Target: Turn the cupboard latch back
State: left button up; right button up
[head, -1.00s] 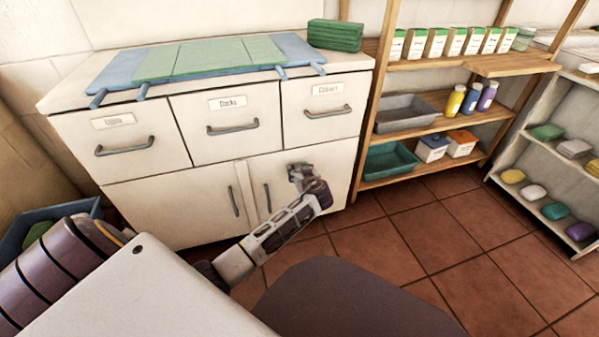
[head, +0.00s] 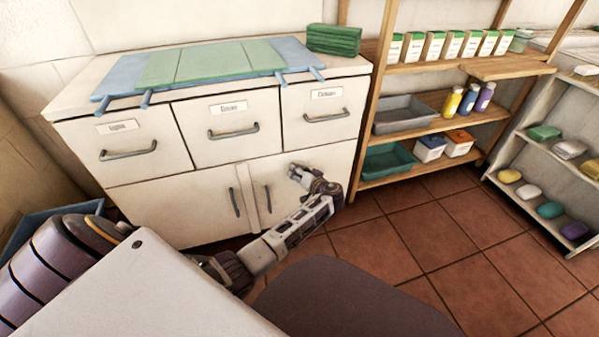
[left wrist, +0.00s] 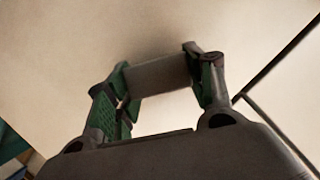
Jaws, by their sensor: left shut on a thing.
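The white cupboard (head: 180,213) has two lower doors, which look closed, with upright grey handles (head: 235,202). My left gripper (head: 298,171) is at the upper part of the right-hand door. In the left wrist view its two fingers (left wrist: 160,75) are shut on a flat grey-beige piece, the latch (left wrist: 160,77), close against the pale door face. In the head view the gripper hides the latch, so its exact angle cannot be told. My right gripper is in neither view.
Three labelled drawers (head: 235,128) sit above the doors. A wooden shelf (head: 440,118) with bottles and boxes stands just to the right. A blue bin (head: 40,225) is at the left. Tiled floor (head: 430,240) is clear in front of the shelf.

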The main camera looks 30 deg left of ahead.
pick_arm(q)
jog(key=m+y, duration=0.1)
jog(key=m, duration=0.2)
jog(key=shift+w+f+g+y, duration=0.15)
jog(key=shift+g+y, duration=0.25)
jog(key=m+y, duration=0.1)
jog(key=m, duration=0.1)
jog(key=m+b, duration=0.1)
jog(key=shift+d+f+m+g+y, duration=0.1)
jog(key=shift+f+m+g+y, duration=0.1)
jog(key=shift+m+g+y, duration=0.15)
jog(key=shift+m+y+b, duration=0.35)
jog(key=shift+m+y, duration=0.2)
jog(key=shift+m, duration=0.6)
jog(key=o, duration=1)
jog(key=shift+o, duration=0.2)
